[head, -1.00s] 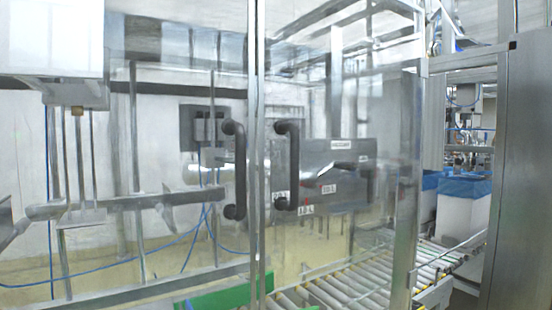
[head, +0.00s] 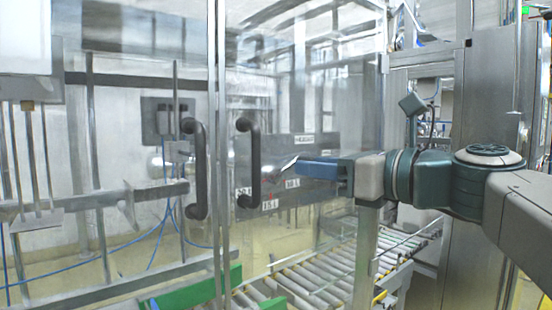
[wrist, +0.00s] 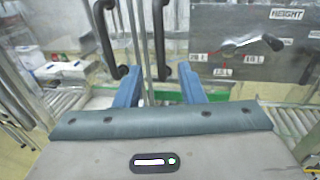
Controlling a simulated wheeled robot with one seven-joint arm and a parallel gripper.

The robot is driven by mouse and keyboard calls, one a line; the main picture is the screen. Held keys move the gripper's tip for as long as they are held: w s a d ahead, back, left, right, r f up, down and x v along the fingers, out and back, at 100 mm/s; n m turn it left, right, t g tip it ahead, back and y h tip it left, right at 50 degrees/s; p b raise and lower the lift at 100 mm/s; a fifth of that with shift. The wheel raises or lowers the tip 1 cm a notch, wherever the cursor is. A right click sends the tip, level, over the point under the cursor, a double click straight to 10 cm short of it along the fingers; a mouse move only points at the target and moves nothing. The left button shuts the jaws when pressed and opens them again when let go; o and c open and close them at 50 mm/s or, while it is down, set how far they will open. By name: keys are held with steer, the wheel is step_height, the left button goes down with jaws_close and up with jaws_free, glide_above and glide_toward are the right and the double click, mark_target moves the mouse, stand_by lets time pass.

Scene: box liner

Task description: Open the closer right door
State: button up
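The closer right door (head: 300,100) is a clear panel in a metal frame and looks closed. Its black upright bar handle (head: 249,162) is just right of the metal door edge. The left door's similar handle (head: 197,168) is just left of it. My gripper (head: 300,168) has come in from the right, with blue fingers pointing at the right handle, apart from it in the head view. In the wrist view my gripper (wrist: 160,70) is open and empty. The right handle (wrist: 159,38) appears between its fingertips there, and the left handle (wrist: 105,38) is outside the left finger.
Behind the clear doors are a grey machine box (wrist: 240,45) with labels and a roller conveyor (head: 305,270). A metal post (head: 365,240) stands below my wrist. A wide grey cabinet column (head: 487,130) stands at the right, partly behind my arm.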

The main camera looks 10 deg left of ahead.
mark_target(260, 157)
steer(key=p+x, duration=0.1)
steer(key=x, duration=0.3)
steer(key=p+x, duration=0.1)
steer(key=x, duration=0.4)
steer(key=p+x, duration=0.1)
steer(key=x, duration=0.3)
steer(key=shift+w+a+r, duration=0.2)
steer(key=shift+a+r, duration=0.15)
jaws_close()
